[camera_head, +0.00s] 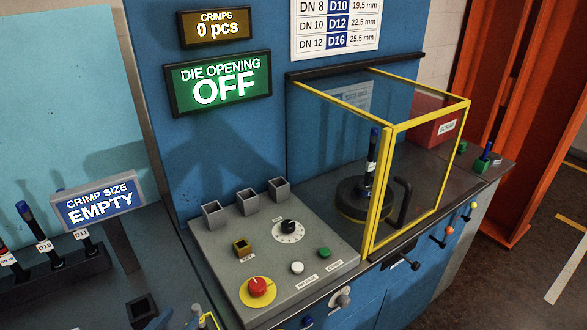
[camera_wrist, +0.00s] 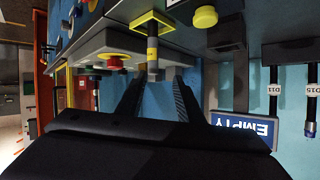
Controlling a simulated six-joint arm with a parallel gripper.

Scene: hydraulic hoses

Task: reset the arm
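My gripper (camera_wrist: 156,86) shows in the wrist view as two dark fingers apart, with a clear gap and nothing held between them. The picture there is upside down. Beyond the fingertips is a grey cylindrical part with a yellow collar (camera_wrist: 152,42); I cannot tell how far off it is. I cannot make out my gripper in the head view.
A grey control panel (camera_head: 216,247) has a red stop button (camera_head: 257,287). A yellow-framed clear guard (camera_head: 383,185) encloses a hose end (camera_head: 372,152). A rack (camera_head: 60,275) with several hoses stands at left by the "EMPTY" sign (camera_head: 98,202). The green display (camera_head: 219,83) reads OFF.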

